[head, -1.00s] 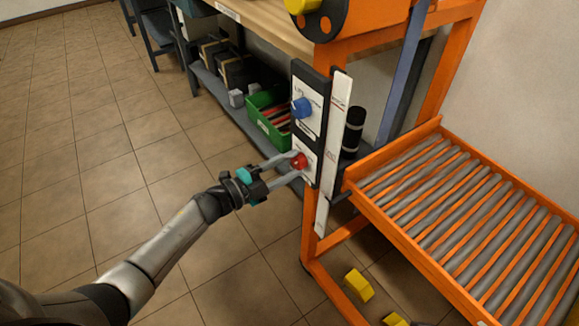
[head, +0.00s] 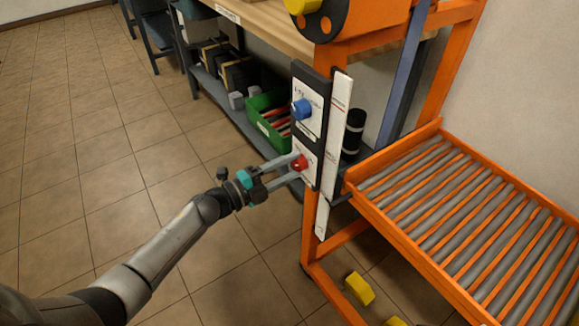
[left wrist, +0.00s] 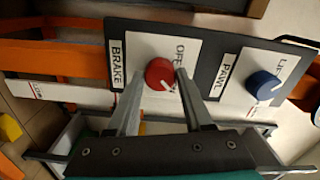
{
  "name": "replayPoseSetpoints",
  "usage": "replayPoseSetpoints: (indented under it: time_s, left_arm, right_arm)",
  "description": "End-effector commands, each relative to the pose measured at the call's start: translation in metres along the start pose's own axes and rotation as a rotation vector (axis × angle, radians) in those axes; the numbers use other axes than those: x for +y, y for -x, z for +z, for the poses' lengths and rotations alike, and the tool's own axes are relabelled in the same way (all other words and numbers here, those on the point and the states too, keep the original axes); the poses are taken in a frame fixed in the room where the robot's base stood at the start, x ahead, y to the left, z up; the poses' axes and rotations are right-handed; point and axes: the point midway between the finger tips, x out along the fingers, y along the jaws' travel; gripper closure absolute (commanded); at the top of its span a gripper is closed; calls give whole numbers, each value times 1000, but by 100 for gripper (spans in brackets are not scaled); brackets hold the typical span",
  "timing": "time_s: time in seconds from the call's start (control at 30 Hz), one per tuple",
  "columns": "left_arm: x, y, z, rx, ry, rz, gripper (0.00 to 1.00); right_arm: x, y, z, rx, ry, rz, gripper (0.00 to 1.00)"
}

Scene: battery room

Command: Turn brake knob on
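The brake knob (left wrist: 159,73) is a red dial on a white plate labelled BRAKE, with OFF and ON lettering partly hidden. It also shows in the head view (head: 300,163), low on the upright panel of the orange frame. A white mark on the knob points down and slightly right in the left wrist view. My left gripper (head: 297,167) has its two grey fingers on opposite sides of the knob, seemingly closed against it; in the left wrist view (left wrist: 160,76) the knob fills the space between the fingertips. My right gripper is not in view.
A blue knob (head: 301,109), labelled PAWL in the left wrist view, sits above the red one. An orange roller conveyor (head: 440,205) is to the right. A green bin (head: 262,125) is on the shelf behind. The tiled floor at left is clear.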

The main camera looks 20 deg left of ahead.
Motion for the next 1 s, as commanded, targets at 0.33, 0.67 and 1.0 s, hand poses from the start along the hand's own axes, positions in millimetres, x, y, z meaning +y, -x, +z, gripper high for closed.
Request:
replayPoseSetpoints:
  time_s: [0.33,0.67,1.0]
  left_arm:
    - [0,0,0,0,3,-1,21]
    - [0,15,0,0,6,3,21]
    - [-1,90,0,-2,5,5,21]
  right_arm:
    - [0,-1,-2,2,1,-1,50]
    - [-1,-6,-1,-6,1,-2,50]
    - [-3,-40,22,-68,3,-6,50]
